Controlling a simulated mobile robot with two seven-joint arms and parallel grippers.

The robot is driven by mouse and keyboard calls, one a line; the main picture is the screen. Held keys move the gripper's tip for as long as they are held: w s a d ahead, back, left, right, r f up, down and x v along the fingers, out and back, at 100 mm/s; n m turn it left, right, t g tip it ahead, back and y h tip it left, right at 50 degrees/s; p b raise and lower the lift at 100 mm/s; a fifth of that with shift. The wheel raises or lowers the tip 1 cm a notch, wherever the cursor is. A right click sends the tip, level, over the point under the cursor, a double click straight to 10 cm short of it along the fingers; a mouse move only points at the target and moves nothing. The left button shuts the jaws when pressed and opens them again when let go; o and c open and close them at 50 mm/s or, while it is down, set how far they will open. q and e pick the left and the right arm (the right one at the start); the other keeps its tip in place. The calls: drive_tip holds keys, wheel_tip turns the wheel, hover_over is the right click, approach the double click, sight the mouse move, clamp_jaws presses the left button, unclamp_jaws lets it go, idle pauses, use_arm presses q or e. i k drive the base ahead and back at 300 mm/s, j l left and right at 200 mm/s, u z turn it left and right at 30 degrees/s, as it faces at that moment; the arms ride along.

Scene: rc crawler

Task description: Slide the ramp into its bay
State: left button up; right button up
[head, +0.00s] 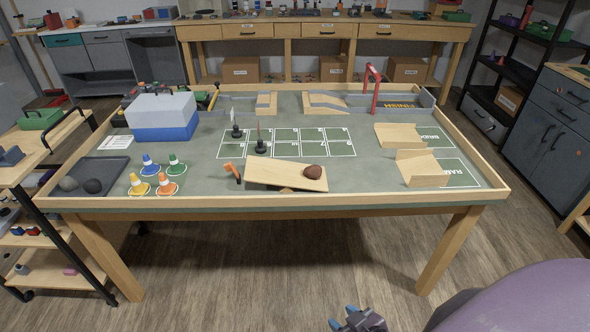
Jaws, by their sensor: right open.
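The ramp, a light wooden piece with a sloped face and a raised back edge (422,172), stands on the right of the table. It sits at the left end of the dark green bay marked RAMP (458,174), covering part of the bay or its left edge; I cannot tell exactly which. My right gripper (343,316) has blue fingertips and is open and empty. It is low in front of the table, well apart from the ramp. My left gripper is not in view.
A similar wooden piece (398,135) stands behind the ramp by the BRIDGE bay (429,133). A tilted board (270,173) carrying a brown rock (312,172) lies to the left. The table's raised wooden rim (400,201) runs along the front. Small cones (166,184) stand far left.

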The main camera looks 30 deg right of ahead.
sight(418, 168)
drive_tip(key=z, duration=1.9)
